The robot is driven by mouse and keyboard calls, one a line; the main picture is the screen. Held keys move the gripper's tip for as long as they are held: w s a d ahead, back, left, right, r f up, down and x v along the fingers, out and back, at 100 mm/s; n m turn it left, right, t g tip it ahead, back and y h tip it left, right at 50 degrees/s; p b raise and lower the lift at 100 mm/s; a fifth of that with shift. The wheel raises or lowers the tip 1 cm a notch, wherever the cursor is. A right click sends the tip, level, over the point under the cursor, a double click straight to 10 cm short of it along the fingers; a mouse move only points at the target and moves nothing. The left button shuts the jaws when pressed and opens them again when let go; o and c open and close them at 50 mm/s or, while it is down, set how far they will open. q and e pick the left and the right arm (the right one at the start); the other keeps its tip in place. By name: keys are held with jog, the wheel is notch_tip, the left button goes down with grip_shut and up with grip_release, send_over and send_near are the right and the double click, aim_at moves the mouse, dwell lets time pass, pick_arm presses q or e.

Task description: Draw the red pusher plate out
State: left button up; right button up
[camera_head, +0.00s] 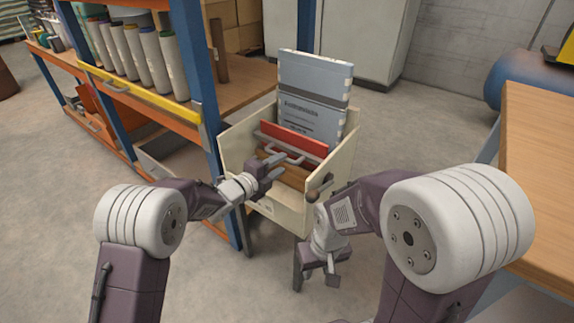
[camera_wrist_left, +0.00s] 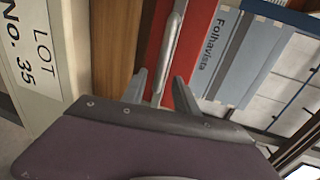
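The red pusher plate (camera_head: 294,138) stands across the cream box (camera_head: 235,145), with a grey bar handle (camera_head: 282,152) on its near face. My left gripper (camera_head: 274,166) is at the handle. In the left wrist view the red plate (camera_wrist_left: 153,45) shows behind the handle (camera_wrist_left: 168,50). The two fingers of my left gripper (camera_wrist_left: 160,88) are apart, with the handle's bar between them and space beside it. I cannot tell whether a finger touches it. My right gripper (camera_head: 320,277) hangs lower, in front of the box, its fingers apart and empty.
A shelf rack with a blue post (camera_head: 196,75) and rolls is close on the left. A wooden table (camera_head: 540,170) is at the right.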

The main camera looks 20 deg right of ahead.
aim_at(287, 160)
pick_arm(q)
jog(key=b+x, duration=0.1)
jog(key=x, duration=0.3)
jog(key=shift+w+d, duration=0.2)
jog(key=shift+d, duration=0.05)
grip_shut()
dwell(1.2)
